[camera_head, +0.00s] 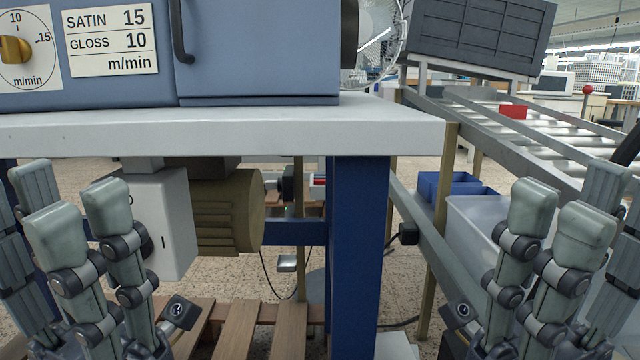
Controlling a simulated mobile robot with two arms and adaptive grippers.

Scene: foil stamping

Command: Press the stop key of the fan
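A round fan with a wire cage (386,48) shows at the top, right of the blue machine and cut off by the top edge. I cannot make out its stop key. My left gripper (82,212) is at the lower left, in front of the table, with its fingers apart and nothing between them. My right gripper (558,215) is at the lower right, also with fingers apart and empty. Both are below the tabletop level in the picture and well apart from the fan.
The blue machine (260,50) with a dial (20,48) and a SATIN/GLOSS plate (111,38) stands on a white tabletop (230,133) with a blue leg (355,250). A motor (228,210) hangs below. A roller conveyor (540,135) and bins (445,185) are on the right.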

